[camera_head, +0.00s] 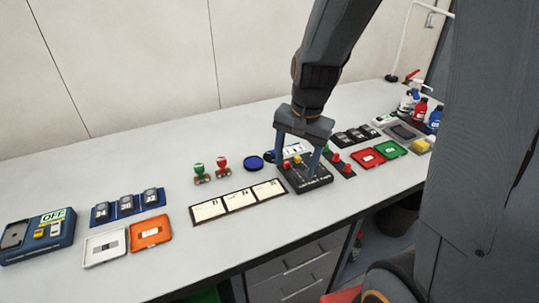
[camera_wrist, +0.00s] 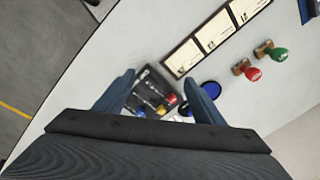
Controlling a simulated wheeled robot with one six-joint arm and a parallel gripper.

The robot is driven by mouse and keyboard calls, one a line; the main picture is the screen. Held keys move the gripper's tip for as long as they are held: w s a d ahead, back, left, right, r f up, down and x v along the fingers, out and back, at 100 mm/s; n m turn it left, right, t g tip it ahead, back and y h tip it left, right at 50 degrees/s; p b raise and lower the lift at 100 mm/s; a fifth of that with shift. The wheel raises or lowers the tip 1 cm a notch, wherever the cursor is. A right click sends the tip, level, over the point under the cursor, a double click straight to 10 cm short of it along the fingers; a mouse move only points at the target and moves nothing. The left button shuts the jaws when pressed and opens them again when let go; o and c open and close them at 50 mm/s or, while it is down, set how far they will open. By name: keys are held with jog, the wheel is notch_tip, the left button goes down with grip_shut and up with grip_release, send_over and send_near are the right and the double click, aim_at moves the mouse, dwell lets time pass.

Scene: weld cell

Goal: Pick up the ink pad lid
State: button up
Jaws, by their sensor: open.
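A round blue disc (camera_head: 253,162), which looks like the ink pad or its lid, lies flat on the bench left of my gripper. It also shows in the wrist view (camera_wrist: 211,89), just beyond the right finger. Part of a second dark round piece with blue shows close to it, mostly hidden by that finger, so I cannot tell which is the lid. My gripper (camera_head: 296,163) is open and points down over a black box with coloured knobs (camera_head: 305,182). The box shows between the fingers in the wrist view (camera_wrist: 152,93). Nothing is held.
Green (camera_head: 199,172) and red (camera_head: 221,167) handled stamps stand left of the disc. A framed card strip (camera_head: 238,202) lies in front. Red (camera_head: 367,157) and green (camera_head: 390,149) trays and several bottles are to the right. Bare bench lies behind the disc.

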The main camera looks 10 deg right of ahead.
aim_at(273, 154)
jog(key=w+m, duration=0.2)
jog(key=w, duration=0.1)
jog(key=w+m, duration=0.3)
jog(key=w+f+m, duration=0.1)
jog(key=w+m, duration=0.2)
jog(key=shift+w+d+y, duration=0.2)
jog(key=shift+w+y, duration=0.05)
jog(key=shift+y, duration=0.15)
jog(key=w+m, duration=0.3)
jog(key=w+f+m, duration=0.1)
jog(key=w+m, duration=0.2)
jog(key=w+d+f+m+y, duration=0.1)
jog(key=w+m, duration=0.2)
jog(key=shift+f, duration=0.15)
jog(key=shift+p+x, duration=1.5)
jog(key=shift+x, duration=1.9)
jog(key=c, duration=0.8)
